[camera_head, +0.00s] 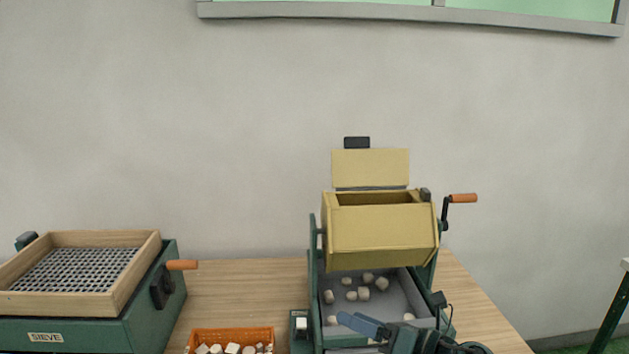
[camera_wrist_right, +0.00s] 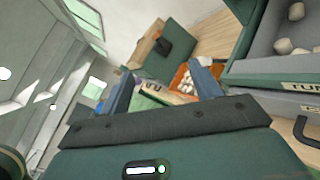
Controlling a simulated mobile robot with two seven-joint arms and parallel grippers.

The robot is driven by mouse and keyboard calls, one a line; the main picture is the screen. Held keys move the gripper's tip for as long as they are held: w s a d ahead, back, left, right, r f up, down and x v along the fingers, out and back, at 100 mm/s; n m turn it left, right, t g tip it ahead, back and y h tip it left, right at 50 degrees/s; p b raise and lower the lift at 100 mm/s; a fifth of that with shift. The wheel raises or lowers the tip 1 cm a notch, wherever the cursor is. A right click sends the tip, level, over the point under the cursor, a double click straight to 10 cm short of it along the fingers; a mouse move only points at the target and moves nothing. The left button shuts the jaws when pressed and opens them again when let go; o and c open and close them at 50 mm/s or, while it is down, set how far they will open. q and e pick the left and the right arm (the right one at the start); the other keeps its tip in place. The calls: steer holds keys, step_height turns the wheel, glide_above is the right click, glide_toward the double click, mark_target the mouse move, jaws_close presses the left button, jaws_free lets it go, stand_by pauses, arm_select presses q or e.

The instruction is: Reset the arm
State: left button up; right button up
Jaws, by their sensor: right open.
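My right gripper (camera_head: 365,325) is low in the head view, in front of the grey tray (camera_head: 390,285) under the yellow drum (camera_head: 380,232). One blue-grey finger shows there, pointing left. In the right wrist view both blue fingers of the right gripper (camera_wrist_right: 163,88) stand wide apart with nothing held between them. The orange crate (camera_wrist_right: 183,80) and the sieve box (camera_wrist_right: 168,55) appear beyond the fingers. My left gripper is in neither view.
The drum's lid (camera_head: 370,168) stands open, and its crank (camera_head: 462,198) sticks out right. Several pale pieces lie in the grey tray. The orange crate (camera_head: 230,335) holds more. The green sieve (camera_head: 85,320) stands left; bare wooden table (camera_head: 240,285) lies between.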

steer(key=s+d+f+n+h, duration=0.3)
steer(key=s+f+n+h, duration=0.3)
steer(key=s+f+n, duration=0.6)
steer(key=s+d+f+n+h, duration=0.4)
steer(key=s+f+n, duration=0.8)
steer(key=n, duration=1.1)
steer(key=shift+s+d+f+h, duration=0.2)
steer(key=shift+d+f+h, duration=0.1)
steer(key=shift+h, duration=0.8)
